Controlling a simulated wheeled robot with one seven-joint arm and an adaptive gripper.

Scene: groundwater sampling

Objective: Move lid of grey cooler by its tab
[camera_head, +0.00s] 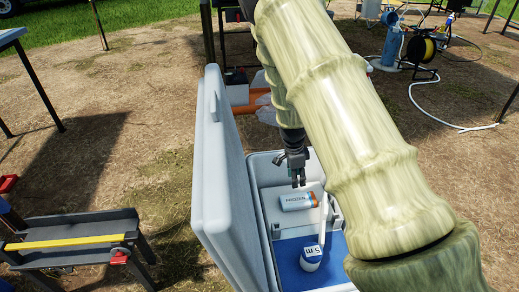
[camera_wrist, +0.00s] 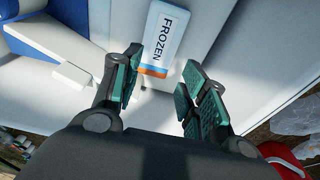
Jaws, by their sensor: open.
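The grey cooler (camera_head: 258,232) stands on the ground in the lower middle of the head view. Its lid (camera_head: 225,170) is raised at the left side, standing close to upright.
A white, blue-banded container (camera_head: 312,258) sits in the cooler on a blue surface (camera_head: 290,250). A hose reel (camera_head: 420,50) and blue cylinder (camera_head: 391,45) are at the back right.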

